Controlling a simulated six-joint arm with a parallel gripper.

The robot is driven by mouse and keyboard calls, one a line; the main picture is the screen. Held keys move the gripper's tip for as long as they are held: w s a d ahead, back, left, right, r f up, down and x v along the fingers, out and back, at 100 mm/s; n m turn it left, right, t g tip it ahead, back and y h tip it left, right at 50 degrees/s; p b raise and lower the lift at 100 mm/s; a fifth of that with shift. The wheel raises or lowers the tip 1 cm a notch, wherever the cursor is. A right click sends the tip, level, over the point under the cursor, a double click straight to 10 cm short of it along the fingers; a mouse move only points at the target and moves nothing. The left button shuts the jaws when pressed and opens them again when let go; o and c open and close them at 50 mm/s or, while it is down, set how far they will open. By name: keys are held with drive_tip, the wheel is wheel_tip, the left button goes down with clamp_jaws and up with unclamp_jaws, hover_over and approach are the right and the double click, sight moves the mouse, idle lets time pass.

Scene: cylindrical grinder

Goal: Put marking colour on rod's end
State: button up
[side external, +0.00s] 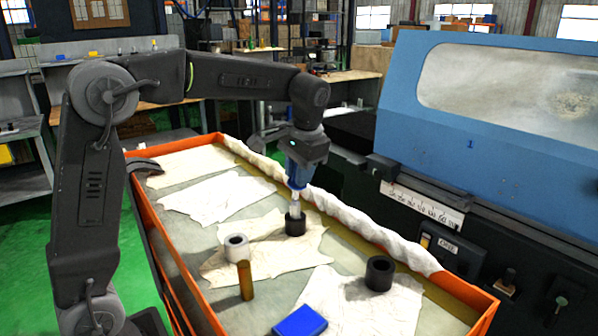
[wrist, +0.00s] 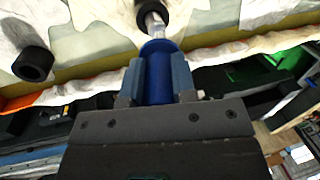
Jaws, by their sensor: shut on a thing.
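My gripper (side external: 297,170) is shut on a rod with a blue, flanged body (wrist: 158,75) and a silvery end. The rod (side external: 296,197) points down, close to upright. Its lower end is at the mouth of a black round pot (side external: 295,225) on a cloth; how far it reaches inside is hidden. The wrist view shows the silvery end against this pot (wrist: 149,12). A second black, hollow pot (side external: 379,274) stands to the right, also seen in the wrist view (wrist: 33,62). No colour on the rod's end can be made out.
A white hollow cylinder (side external: 236,247), a brass-coloured cylinder (side external: 245,281) and a blue block (side external: 299,322) sit in the front of the orange-rimmed tray (side external: 483,317). Crumpled cloths (side external: 216,198) cover parts of it. The blue grinder (side external: 480,110) stands behind, to the right.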

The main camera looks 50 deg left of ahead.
drive_tip(key=shift+f, duration=0.45)
idle(0.3)
drive_tip(key=shift+s+a, duration=0.15)
drive_tip(key=shift+a, duration=0.1)
drive_tip(key=shift+d, duration=0.15)
drive_tip(key=shift+w+d, duration=0.25)
drive_tip(key=shift+d, duration=0.15)
drive_tip(key=shift+a, duration=0.1)
drive_tip(key=shift+s+a, duration=0.25)
drive_tip(key=shift+a, duration=0.2)
drive_tip(key=shift+w+d, duration=0.1)
drive_tip(key=shift+d, duration=0.05)
drive_tip(key=shift+w+d, duration=0.15)
drive_tip(key=shift+d, duration=0.25)
drive_tip(key=shift+a, duration=0.15)
